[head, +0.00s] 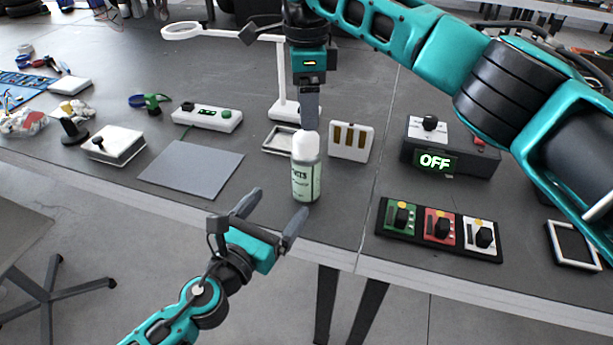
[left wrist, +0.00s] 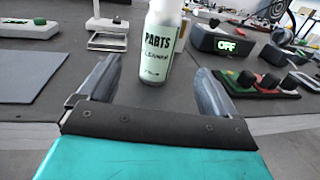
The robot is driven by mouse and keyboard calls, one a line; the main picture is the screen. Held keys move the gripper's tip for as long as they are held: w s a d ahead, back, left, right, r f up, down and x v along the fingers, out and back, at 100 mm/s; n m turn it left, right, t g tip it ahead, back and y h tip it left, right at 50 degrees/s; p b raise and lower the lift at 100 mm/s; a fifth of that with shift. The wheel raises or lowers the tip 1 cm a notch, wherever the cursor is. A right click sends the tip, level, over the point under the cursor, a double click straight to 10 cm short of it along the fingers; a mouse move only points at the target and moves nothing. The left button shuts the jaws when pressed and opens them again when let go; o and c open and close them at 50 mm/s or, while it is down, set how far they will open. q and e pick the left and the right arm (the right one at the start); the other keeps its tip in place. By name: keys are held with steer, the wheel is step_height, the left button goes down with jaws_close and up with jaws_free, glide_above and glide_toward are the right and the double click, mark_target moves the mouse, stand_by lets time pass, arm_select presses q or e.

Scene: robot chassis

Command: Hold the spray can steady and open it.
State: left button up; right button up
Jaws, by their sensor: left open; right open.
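The spray can (head: 305,180) stands upright near the table's front edge, with a white cap (head: 306,147) on top and a pale green label. In the left wrist view the can (left wrist: 160,45) stands ahead of and between the two open fingers, its label reading "PARTS CLEANER"; its top is cut off. My left gripper (head: 272,215) is open and empty, low and in front of the can, apart from it. My right gripper (head: 310,115) points down directly above the cap. Its fingers overlap in the head view, and I cannot tell whether they touch the cap.
A grey mat (head: 191,168) lies left of the can. A white panel with slots (head: 350,141) and a magnifier lamp (head: 283,95) stand behind it. A box reading OFF (head: 450,150) and a three-knob panel (head: 438,228) are at the right. The table's front edge is close.

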mark_target(299, 178)
arm_select(q)
steer(key=x, duration=1.2)
steer(key=shift+w, duration=0.2)
steer(key=shift+c, duration=0.4)
steer(key=c, duration=1.4)
arm_select(e)
steer(key=shift+o, duration=0.7)
steer(key=r+m, duration=0.1)
steer(key=m, duration=0.2)
steer(key=shift+r+m, duration=0.3)
steer(key=shift+r, duration=0.1)
step_height(299, 178, down, 10)
steer(key=m, duration=0.5)
steer(key=shift+r, duration=0.2)
steer(key=c, duration=1.2)
